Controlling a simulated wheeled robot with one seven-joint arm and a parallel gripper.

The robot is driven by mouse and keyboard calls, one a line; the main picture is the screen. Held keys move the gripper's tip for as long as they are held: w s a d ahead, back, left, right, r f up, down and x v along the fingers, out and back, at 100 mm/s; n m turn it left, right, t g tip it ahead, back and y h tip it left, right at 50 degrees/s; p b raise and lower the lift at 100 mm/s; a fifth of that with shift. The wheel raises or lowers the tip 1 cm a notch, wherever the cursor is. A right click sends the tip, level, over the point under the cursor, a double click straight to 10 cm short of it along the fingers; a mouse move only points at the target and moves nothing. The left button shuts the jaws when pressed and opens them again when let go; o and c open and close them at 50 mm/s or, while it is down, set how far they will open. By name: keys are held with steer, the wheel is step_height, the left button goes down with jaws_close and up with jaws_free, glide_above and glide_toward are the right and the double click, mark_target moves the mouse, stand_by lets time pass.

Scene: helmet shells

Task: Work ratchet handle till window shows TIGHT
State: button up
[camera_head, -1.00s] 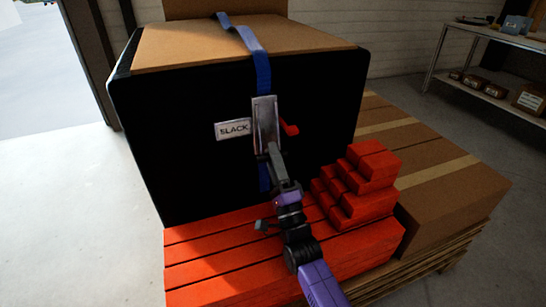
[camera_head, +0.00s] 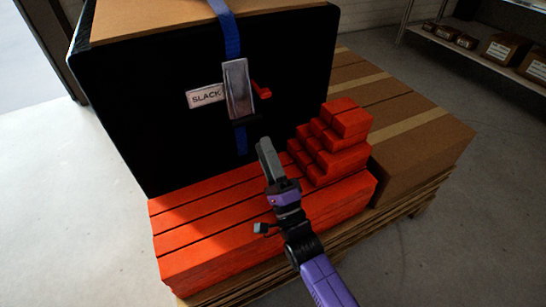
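A grey metal ratchet handle (camera_head: 237,88) stands upright on the front of a large black-faced box (camera_head: 130,120). A blue strap (camera_head: 226,30) runs down to it from above and shows again below it. A white window plate (camera_head: 205,95) to its left reads SLACK. A red lever-like part (camera_head: 262,90) sticks out at its right. My gripper (camera_head: 265,147) is below and to the right of the ratchet in the picture, apart from it. Its fingers look close together, and I cannot tell whether they are open or shut.
Red stepped blocks (camera_head: 332,145) sit on red slabs (camera_head: 240,225), just right of my gripper. A brown carton (camera_head: 420,145) lies to the right on a wooden pallet (camera_head: 420,200). A shelf with small boxes (camera_head: 505,48) stands at the back right. The floor at left is clear.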

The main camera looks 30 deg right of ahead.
steer(key=shift+s, duration=2.1)
steer(key=shift+c, duration=0.4)
